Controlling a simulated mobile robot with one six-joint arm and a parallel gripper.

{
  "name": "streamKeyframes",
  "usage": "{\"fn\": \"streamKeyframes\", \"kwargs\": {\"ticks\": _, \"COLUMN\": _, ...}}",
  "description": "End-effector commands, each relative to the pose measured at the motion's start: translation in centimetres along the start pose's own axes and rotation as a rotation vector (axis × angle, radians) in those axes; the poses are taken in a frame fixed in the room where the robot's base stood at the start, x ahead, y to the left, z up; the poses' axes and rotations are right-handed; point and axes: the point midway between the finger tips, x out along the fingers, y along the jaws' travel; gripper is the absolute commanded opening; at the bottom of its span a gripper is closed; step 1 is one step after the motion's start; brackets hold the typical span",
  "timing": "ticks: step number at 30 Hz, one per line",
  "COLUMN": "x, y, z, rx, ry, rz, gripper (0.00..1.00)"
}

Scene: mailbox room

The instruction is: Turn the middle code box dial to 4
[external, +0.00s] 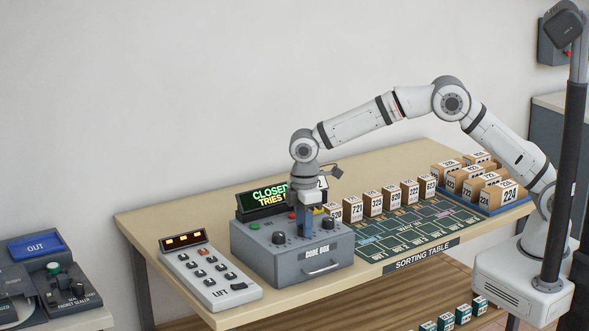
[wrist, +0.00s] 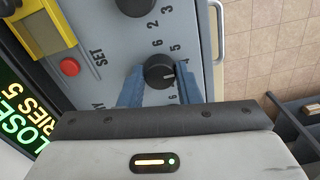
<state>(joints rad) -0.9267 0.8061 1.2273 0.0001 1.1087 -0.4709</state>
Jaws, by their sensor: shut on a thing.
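The grey code box (external: 285,262) stands on the sorting table with its row of black dials. My gripper (external: 304,232) points straight down over the middle of the row, between the left dial (external: 278,237) and the right dial (external: 327,223). In the wrist view its blue fingers (wrist: 160,88) are shut on the middle dial (wrist: 159,71), one on each side. The dial's white mark points right in that view, near the 5; the finger partly covers the numbers, so the exact setting is unclear. In the wrist view another dial (wrist: 136,4) shows at the top edge.
The display (external: 268,196) behind the box reads CLOSED and TRIES, with 5 in the wrist view. A red button (wrist: 69,67) is on the box. A lift keypad (external: 210,272) stands left; several numbered parcels (external: 391,197) stand right.

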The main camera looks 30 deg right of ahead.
Motion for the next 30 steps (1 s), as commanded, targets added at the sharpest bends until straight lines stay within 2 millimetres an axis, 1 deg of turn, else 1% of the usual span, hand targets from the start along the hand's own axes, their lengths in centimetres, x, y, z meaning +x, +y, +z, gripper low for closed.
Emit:
{"fn": "streamKeyframes", "kwargs": {"ticks": 4, "x": -0.1, "y": 0.0, "z": 0.0, "rx": 0.001, "ry": 0.002, "rz": 0.001, "gripper": 0.07}}
{"fn": "streamKeyframes", "kwargs": {"ticks": 5, "x": -0.1, "y": 0.0, "z": 0.0, "rx": 0.001, "ry": 0.002, "rz": 0.001, "gripper": 0.31}}
{"fn": "streamKeyframes", "kwargs": {"ticks": 12, "x": -0.1, "y": 0.0, "z": 0.0, "rx": 0.001, "ry": 0.001, "rz": 0.001, "gripper": 0.51}}
{"fn": "streamKeyframes", "kwargs": {"ticks": 13, "x": 0.0, "y": 0.0, "z": 0.0, "rx": 0.001, "ry": 0.001, "rz": 0.001, "gripper": 0.52}}
{"fn": "streamKeyframes", "kwargs": {"ticks": 19, "x": 0.0, "y": 0.0, "z": 0.0, "rx": 0.001, "ry": 0.001, "rz": 0.0, "gripper": 0.52}}
{"fn": "streamKeyframes", "kwargs": {"ticks": 22, "x": -0.5, "y": 0.0, "z": -0.1, "rx": 0.001, "ry": 0.002, "rz": 0.001, "gripper": 0.52}}
{"fn": "streamKeyframes", "kwargs": {"ticks": 26, "x": -2.3, "y": 0.1, "z": -0.1, "rx": 0.001, "ry": 0.004, "rz": 0.002, "gripper": 0.52}}
{"fn": "streamKeyframes", "kwargs": {"ticks": 30, "x": -4.8, "y": 0.1, "z": -0.1, "rx": 0.001, "ry": 0.005, "rz": 0.002, "gripper": 0.52}}
